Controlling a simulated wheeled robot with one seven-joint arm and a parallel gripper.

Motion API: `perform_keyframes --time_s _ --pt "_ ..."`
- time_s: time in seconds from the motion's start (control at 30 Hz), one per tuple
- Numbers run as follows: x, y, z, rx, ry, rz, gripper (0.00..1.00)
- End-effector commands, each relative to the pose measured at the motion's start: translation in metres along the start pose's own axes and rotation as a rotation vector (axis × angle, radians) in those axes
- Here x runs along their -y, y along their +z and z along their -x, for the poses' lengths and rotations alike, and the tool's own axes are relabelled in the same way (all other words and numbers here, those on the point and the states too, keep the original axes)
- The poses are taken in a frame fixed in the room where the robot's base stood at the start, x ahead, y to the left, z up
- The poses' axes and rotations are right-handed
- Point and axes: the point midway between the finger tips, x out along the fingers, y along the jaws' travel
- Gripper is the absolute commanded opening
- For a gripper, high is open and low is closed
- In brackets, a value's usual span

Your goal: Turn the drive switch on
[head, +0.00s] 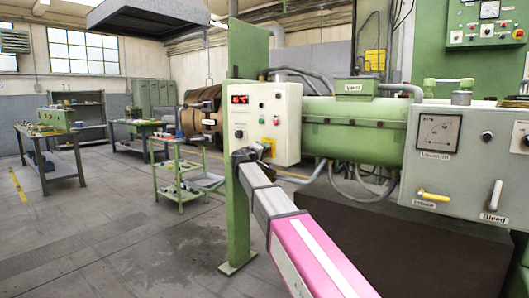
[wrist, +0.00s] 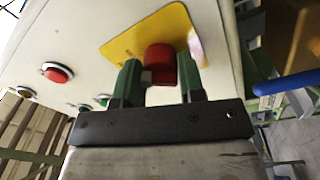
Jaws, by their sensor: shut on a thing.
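A red switch knob (wrist: 160,62) stands on a yellow plate (wrist: 128,42) on the face of a white control box (head: 284,108). The plate's lettering is too small to read, so I cannot confirm a drive label. My gripper (wrist: 160,88) has its two green fingers on either side of the red knob and is shut on it. A small grey metal piece shows between the left finger and the knob. In the head view my gripper (head: 250,156) is at the lower part of the box, and my wrist hides the knob there.
The box has a red display (head: 239,99), a dial and several buttons, including a red button (wrist: 57,73) left of my gripper in the wrist view. A blue handle (wrist: 287,83) is at right.

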Motion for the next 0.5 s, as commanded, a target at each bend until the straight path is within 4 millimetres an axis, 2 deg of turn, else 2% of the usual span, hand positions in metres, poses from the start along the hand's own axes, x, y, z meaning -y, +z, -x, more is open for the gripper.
perform_keyframes --time_s 0.5 --pt "0.0030 0.0031 0.0015 0.010 -0.003 -0.070 0.13"
